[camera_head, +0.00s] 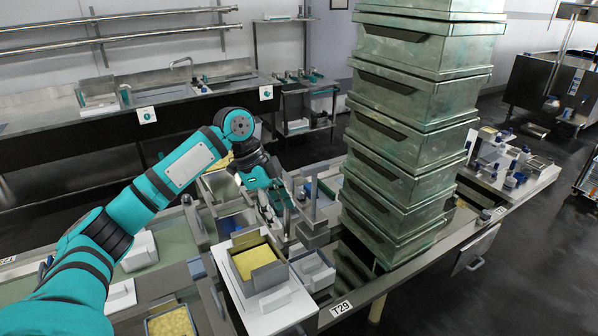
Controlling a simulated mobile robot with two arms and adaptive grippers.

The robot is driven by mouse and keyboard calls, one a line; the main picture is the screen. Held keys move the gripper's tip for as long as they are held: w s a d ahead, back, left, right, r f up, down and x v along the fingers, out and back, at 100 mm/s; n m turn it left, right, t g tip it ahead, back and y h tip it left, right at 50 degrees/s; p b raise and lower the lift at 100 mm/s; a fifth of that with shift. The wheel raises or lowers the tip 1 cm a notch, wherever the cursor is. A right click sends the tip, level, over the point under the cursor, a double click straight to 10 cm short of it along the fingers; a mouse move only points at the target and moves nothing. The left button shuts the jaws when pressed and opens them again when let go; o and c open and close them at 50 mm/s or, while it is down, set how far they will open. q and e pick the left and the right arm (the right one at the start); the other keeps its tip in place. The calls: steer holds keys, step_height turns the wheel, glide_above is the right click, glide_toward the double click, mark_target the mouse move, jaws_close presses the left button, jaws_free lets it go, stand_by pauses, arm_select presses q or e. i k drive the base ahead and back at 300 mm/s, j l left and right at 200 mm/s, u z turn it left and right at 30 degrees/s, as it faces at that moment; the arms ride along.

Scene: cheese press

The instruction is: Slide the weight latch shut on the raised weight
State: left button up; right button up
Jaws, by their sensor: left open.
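My left arm comes in from the left, and its gripper (270,205) points down at the middle of the table, beside the cheese press. The gripper is open, and I see nothing between its fingers. The press has a grey upright metal frame (311,190) just right of the gripper. Grey block-like weights (313,233) show low in this frame. The weight latch is too small and too hidden behind the gripper to make out. I cannot tell whether the gripper touches the press. My right gripper is not in view.
A tall, leaning stack of green-grey metal bins (405,150) stands right of the press. Bottles and small items (505,160) crowd the right end.

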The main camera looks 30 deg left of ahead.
mark_target(301, 198)
steer(key=i+j, duration=0.8)
steer(key=i, duration=0.05)
